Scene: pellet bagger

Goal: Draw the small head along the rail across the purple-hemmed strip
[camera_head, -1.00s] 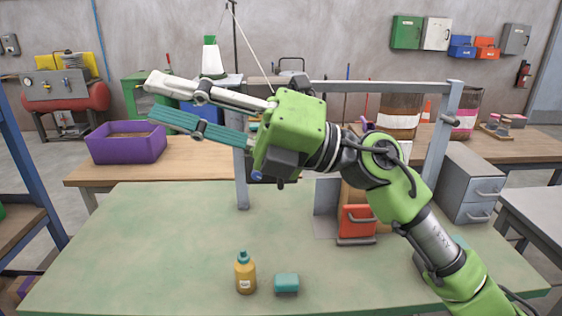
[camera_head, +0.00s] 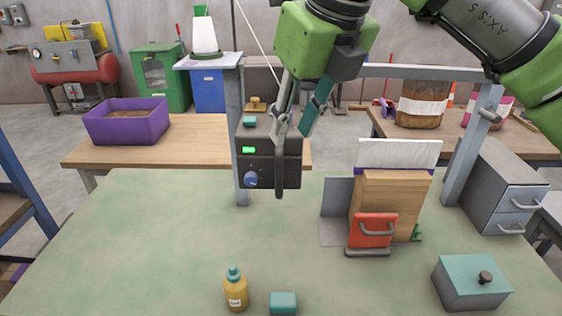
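A dark box-shaped head (camera_head: 258,170) with a green display and a blue knob is by the left post of the frame. A dark upright handle runs down its front. The grey top rail (camera_head: 405,72) spans the two posts. A white strip (camera_head: 398,153) with a purple hem stands upright behind a wooden block, right of the head. My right gripper (camera_head: 291,138) points down in front of the head, its grey and teal fingers apart, near the handle's upper part. I cannot tell whether they touch it. My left gripper is out of view.
A red clamp (camera_head: 372,230) with a grey handle stands before the wooden block (camera_head: 395,195). A yellow bottle (camera_head: 236,292), a teal block (camera_head: 283,302) and a teal-lidded box (camera_head: 472,285) sit at the front of the green table (camera_head: 150,240). The table's left side is clear.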

